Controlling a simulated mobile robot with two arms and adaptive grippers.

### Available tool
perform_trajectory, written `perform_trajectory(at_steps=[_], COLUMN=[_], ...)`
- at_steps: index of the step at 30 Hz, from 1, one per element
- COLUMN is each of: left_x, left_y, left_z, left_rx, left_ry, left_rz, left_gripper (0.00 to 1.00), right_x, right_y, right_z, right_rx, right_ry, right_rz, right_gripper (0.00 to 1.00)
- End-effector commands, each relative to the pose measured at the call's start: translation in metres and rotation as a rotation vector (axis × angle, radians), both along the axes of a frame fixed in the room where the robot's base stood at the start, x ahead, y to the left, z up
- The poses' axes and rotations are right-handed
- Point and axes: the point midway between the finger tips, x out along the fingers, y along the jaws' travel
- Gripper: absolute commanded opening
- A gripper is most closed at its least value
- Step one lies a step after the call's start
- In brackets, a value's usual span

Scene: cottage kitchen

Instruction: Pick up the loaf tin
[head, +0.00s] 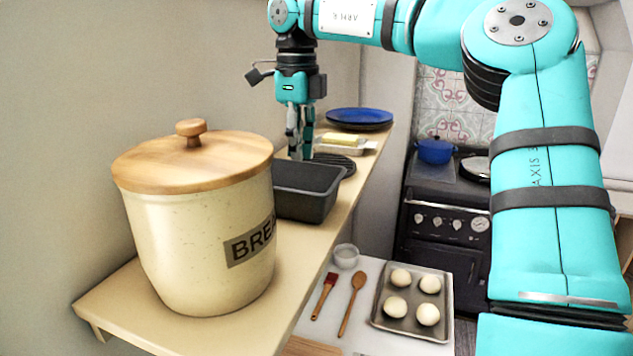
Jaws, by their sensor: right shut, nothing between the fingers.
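The loaf tin (309,206) is a dark grey rectangular pan on the wooden shelf, just behind and right of the bread crock. The crock hides its left end. My right gripper (300,155) points down at the tin's far side, with its fingers shut and empty. Its fingertips are close to the tin's far rim; I cannot tell whether they touch it. My left gripper is not in view.
A cream bread crock (190,240) with a wooden lid fills the near shelf (130,305). Behind the tin are a dark round trivet (340,162), a butter dish (345,144) and blue plates (359,118). Below right are a tray of dough balls (412,302) and a stove (440,220).

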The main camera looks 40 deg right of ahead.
Motion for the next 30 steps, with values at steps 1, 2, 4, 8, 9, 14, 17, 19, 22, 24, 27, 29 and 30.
perform_trajectory(at_steps=[1,2,4,8,9,14,17,19,22,24,27,29,30], left_x=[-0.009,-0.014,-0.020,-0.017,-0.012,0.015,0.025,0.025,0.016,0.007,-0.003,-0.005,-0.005], left_y=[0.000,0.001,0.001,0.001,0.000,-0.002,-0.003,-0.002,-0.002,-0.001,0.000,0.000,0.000], left_z=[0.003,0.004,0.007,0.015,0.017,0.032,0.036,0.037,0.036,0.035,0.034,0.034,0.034], left_rx=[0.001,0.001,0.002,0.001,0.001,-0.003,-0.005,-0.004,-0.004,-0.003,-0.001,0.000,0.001], left_ry=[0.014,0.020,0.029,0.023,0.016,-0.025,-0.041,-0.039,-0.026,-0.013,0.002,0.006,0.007], left_rz=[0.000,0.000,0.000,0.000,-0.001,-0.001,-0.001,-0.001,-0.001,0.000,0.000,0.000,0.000], left_gripper=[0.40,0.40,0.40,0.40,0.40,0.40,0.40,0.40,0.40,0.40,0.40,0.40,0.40], right_x=[-0.001,-0.001,-0.001,-0.001,-0.001,-0.022,-0.030,-0.034,-0.036,-0.036,-0.036,-0.035,-0.036], right_y=[0.000,0.000,0.000,0.000,0.000,-0.011,-0.016,-0.017,-0.018,-0.018,-0.018,-0.018,-0.018], right_z=[-0.011,-0.018,-0.033,-0.059,-0.067,-0.063,-0.064,-0.066,-0.067,-0.067,-0.067,-0.067,-0.067], right_rx=[0.004,0.004,0.003,0.004,0.005,0.005,0.004,0.003,0.004,0.002,0.002,0.002,0.002], right_ry=[0.005,0.005,0.006,0.005,0.006,-0.001,0.000,-0.001,0.000,0.000,0.000,0.000,0.000], right_rz=[0.001,0.002,0.001,0.000,0.001,0.000,0.000,0.000,-0.001,-0.001,-0.001,-0.001,-0.001], right_gripper=[0.00,0.00,0.00,0.00,0.00,0.00,0.00,0.00,0.00,0.00,0.00,0.00,0.00])
